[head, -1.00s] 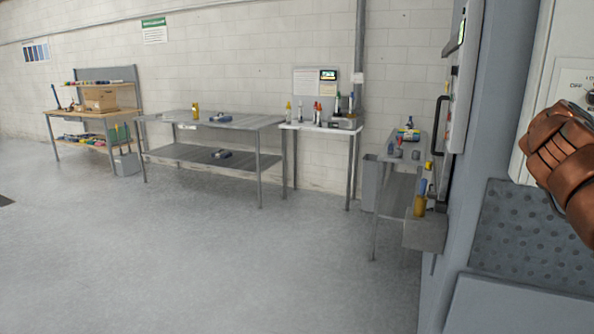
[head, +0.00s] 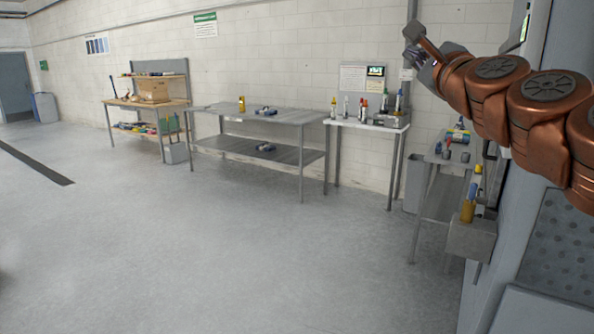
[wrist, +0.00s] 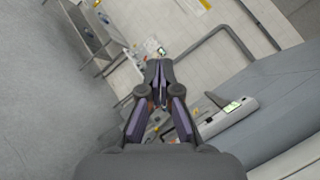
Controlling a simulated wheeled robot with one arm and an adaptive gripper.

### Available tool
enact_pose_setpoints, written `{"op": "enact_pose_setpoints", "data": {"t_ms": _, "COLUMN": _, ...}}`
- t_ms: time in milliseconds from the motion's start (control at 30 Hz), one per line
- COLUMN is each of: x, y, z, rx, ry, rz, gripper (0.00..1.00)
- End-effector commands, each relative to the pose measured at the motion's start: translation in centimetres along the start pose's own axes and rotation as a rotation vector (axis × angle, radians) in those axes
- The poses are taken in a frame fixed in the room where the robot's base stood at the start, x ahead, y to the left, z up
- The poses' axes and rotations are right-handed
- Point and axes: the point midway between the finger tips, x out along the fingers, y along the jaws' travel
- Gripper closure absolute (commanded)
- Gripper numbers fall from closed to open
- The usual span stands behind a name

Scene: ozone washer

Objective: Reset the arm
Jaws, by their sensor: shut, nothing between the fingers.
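My arm reaches in from the right edge of the head view, copper-coloured and jointed, raised above the side bench. My gripper (head: 411,42) is at its far end, up in the air in front of the white block wall. In the wrist view my gripper (wrist: 158,70) shows its two dark fingers together at the tips, with nothing between them. It touches no bench or object.
A metal table (head: 262,116) and a small white table (head: 365,124) with bottles stand along the wall. A side bench (head: 440,155) and grey machine housing (head: 530,200) are at right. A wooden workbench (head: 150,102) stands back left. The floor (head: 200,240) is clear.

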Motion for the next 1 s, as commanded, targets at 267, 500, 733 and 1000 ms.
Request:
{"op": "enact_pose_setpoints", "data": {"t_ms": 267, "x": -4.8, "y": 16.2, "z": 3.3, "rx": -0.512, "ry": -0.151, "rz": 0.436, "gripper": 1.00}}
{"op": "enact_pose_setpoints", "data": {"t_ms": 500, "x": -12.8, "y": 28.2, "z": 0.7, "rx": -0.888, "ry": -0.303, "rz": 0.820, "gripper": 1.00}}
{"op": "enact_pose_setpoints", "data": {"t_ms": 733, "x": -23.4, "y": 35.9, "z": -4.7, "rx": -1.154, "ry": -0.475, "rz": 1.206, "gripper": 1.00}}
{"op": "enact_pose_setpoints", "data": {"t_ms": 1000, "x": -37.8, "y": 39.5, "z": -11.5, "rx": -1.290, "ry": -0.723, "rz": 1.680, "gripper": 1.00}}
